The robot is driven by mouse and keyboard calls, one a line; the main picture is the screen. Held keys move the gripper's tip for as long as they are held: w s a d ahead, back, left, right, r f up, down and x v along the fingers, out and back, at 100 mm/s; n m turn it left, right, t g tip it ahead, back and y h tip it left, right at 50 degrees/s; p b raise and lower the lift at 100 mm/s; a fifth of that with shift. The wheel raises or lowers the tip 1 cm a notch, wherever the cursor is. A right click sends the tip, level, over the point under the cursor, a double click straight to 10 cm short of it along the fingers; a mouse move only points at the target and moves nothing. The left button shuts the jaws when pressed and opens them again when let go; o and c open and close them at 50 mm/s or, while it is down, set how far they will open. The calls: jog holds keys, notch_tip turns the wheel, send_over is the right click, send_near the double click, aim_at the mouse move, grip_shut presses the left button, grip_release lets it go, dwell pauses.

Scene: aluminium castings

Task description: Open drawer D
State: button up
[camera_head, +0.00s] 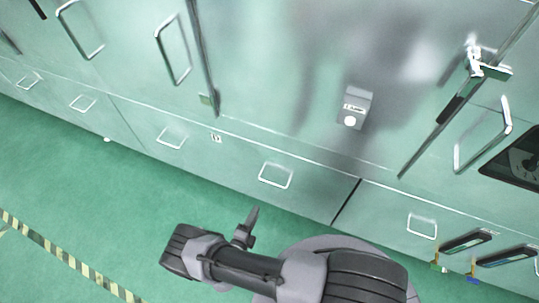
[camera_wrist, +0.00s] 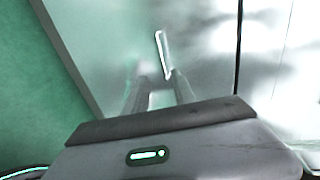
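A row of low drawers with silver loop handles runs along the base of the pale green cabinets in the head view. One drawer handle (camera_head: 275,175) is the nearest to my gripper (camera_head: 254,213); others are a handle to its left (camera_head: 171,137) and one to its right (camera_head: 422,226). I cannot read which drawer is D. In the wrist view my gripper (camera_wrist: 158,74) has its two fingers apart, with nothing between them. A bright handle (camera_wrist: 163,54) shows just beyond the fingertips; I cannot tell whether they touch it. All drawers in view look shut.
A small grey box with a round white button (camera_head: 354,108) is on the cabinet front. Large door handles (camera_head: 175,50) are above. Tools or devices with coloured ends (camera_head: 467,241) are at the lower right. The green floor (camera_head: 110,190) is clear up to a striped line (camera_head: 70,260).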

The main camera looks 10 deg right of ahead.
jog(key=b+x, duration=0.1)
jog(key=x, duration=0.4)
jog(key=b+x, duration=0.2)
jog(key=x, duration=0.4)
jog(key=d+b+x, duration=0.1)
jog(key=b+x, duration=0.1)
jog(key=x, duration=0.4)
jog(key=shift+s+r, duration=0.2)
jog(key=shift+s, duration=0.05)
jog(key=shift+a, duration=0.1)
jog(key=shift+c, duration=0.4)
grip_shut()
